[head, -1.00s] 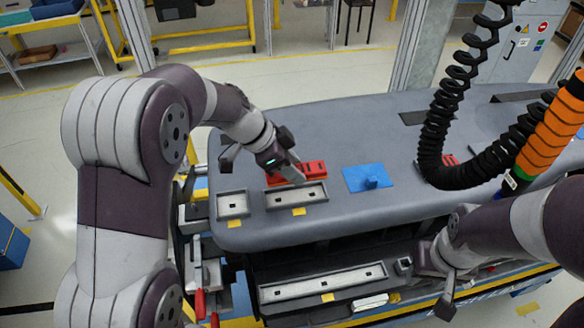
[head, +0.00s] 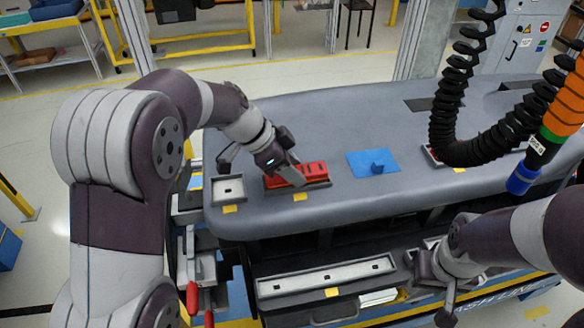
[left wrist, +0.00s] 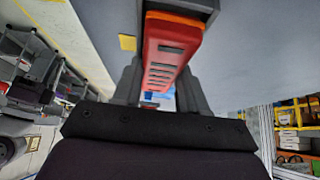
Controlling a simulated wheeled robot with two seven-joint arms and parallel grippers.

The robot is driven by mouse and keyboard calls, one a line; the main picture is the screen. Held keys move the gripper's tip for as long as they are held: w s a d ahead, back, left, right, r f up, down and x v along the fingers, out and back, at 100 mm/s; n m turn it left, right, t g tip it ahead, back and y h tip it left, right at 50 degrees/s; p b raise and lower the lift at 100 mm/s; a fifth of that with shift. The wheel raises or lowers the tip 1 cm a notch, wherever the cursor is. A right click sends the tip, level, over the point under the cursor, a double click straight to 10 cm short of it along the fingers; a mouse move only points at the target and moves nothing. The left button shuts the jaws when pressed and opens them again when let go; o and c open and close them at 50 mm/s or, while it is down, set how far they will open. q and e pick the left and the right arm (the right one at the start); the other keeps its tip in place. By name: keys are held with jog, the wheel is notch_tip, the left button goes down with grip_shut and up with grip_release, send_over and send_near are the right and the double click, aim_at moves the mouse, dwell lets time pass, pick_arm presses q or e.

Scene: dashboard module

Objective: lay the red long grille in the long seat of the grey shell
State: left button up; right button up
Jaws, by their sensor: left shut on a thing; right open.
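The red long grille (head: 313,171) is held by my left gripper (head: 294,176), which is shut on it. In the head view the grille lies lengthwise over a long grey framed seat (head: 325,185) on the grey shell (head: 350,210), hiding most of its inside. I cannot tell whether it touches the seat floor. In the left wrist view the grille (left wrist: 170,55) shows its slots and an orange edge between dark fingers. My right gripper (head: 432,285) is open and empty at the shell's front, lower right.
A small grey framed seat (head: 229,189) is left of the grille. A blue piece with a knob (head: 373,163) lies to its right. A longer grey tray (head: 325,278) sits lower in front. A black coiled hose with an orange tool (head: 568,100) hangs at the right.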

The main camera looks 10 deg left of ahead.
pick_arm(q)
jog(key=shift+f, duration=0.2)
jog(key=o, duration=1.1)
jog(key=shift+c, duration=0.2)
jog(key=shift+o, duration=0.4)
jog(key=shift+f, duration=0.1)
jog(key=shift+s, duration=0.15)
jog(key=v, duration=0.3)
jog(key=shift+r, duration=0.45)
jog(key=p+v, duration=0.9)
jog(key=shift+a, duration=0.2)
